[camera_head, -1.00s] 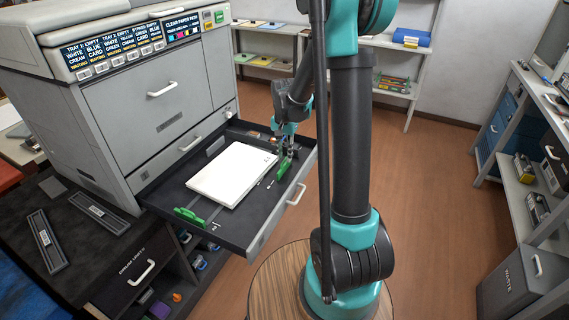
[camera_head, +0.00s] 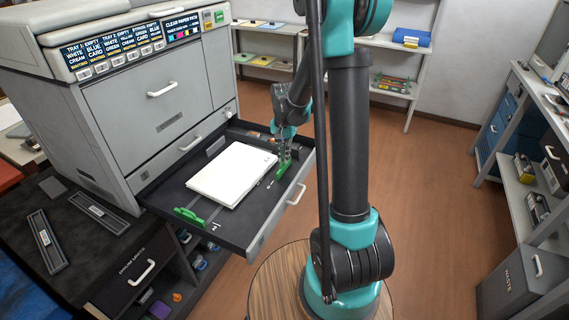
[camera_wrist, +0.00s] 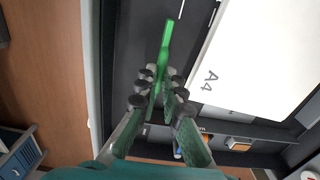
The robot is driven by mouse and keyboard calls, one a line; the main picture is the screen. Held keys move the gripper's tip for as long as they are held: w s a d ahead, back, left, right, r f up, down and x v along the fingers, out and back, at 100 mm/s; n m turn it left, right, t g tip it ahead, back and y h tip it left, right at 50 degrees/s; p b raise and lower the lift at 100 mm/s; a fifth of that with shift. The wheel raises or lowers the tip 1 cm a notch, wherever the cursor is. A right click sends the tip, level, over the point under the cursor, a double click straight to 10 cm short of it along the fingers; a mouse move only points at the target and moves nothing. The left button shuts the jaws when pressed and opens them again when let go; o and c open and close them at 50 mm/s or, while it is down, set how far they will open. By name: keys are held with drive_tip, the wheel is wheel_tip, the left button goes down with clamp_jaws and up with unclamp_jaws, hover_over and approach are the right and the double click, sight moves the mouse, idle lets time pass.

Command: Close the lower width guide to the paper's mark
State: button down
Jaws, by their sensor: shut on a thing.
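The open paper drawer (camera_head: 264,236) holds a white paper stack (camera_head: 233,173), which also shows in the wrist view (camera_wrist: 262,58) beside an A4 mark (camera_wrist: 210,80). One green guide (camera_head: 282,177) stands right of the stack with a gap between them; it shows in the wrist view (camera_wrist: 167,45) too. Another green guide (camera_head: 188,216) stands at the drawer's lower left. My gripper (camera_head: 284,153) reaches down at the right guide. In the wrist view my gripper (camera_wrist: 159,88) has its fingers closed on both sides of this guide, hiding its near part.
The grey printer (camera_head: 150,100) rises behind and left of the drawer. The drawer's front wall with its handle (camera_head: 296,194) is close to the right guide. Dark floor strip between guide and paper is clear. Shelves (camera_head: 400,85) stand farther back.

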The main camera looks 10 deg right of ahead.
drive_tip(key=shift+w+a, duration=0.85)
drive_tip(key=shift+a, duration=0.3)
drive_tip(key=shift+w+a, duration=0.85)
drive_tip(key=shift+a, duration=0.3)
drive_tip(key=c, duration=1.8)
unclamp_jaws()
wheel_tip(320, 180, up, 7)
drive_tip(key=shift+s, duration=0.1)
